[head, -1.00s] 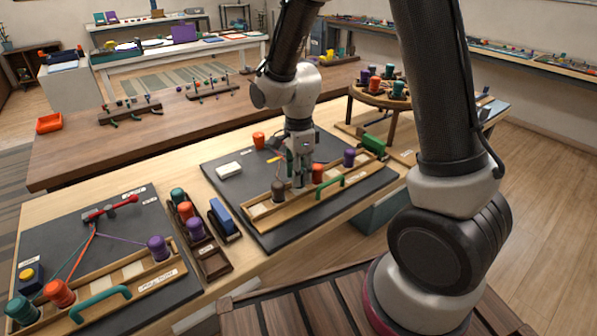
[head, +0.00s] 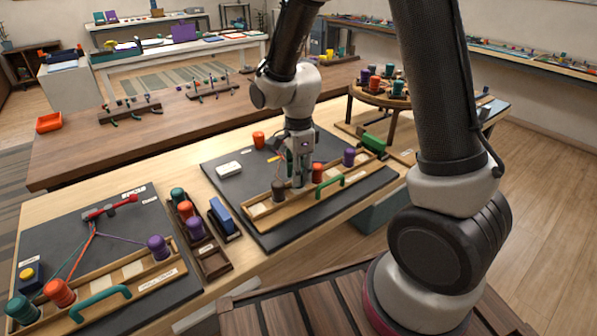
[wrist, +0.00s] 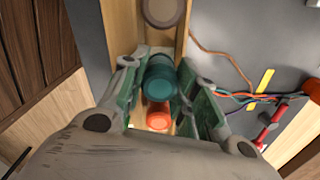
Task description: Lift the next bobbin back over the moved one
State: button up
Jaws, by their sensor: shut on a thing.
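My gripper (head: 300,178) is at the wooden bobbin rail on the middle dark board. In the wrist view its fingers (wrist: 160,95) are shut on a teal bobbin (wrist: 160,78). An orange-red bobbin (wrist: 158,116) shows just beyond the teal one, partly hidden by it; it also shows right of my gripper in the head view (head: 317,172). A grey-brown bobbin (head: 278,189) stands left of my gripper and shows at the top of the wrist view (wrist: 162,10). A purple bobbin (head: 349,157) stands at the rail's right end. I cannot tell whether the teal bobbin touches the rail.
A green handle (head: 328,190) is on the rail's near side. Coloured cords (wrist: 235,97) run to a red clamp (wrist: 268,128). A white block (head: 229,168) lies on the board. A second braiding board with bobbins and a bobbin rack (head: 214,262) stand to the left.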

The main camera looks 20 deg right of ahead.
jog(key=shift+f, duration=0.75)
jog(key=o, duration=1.1)
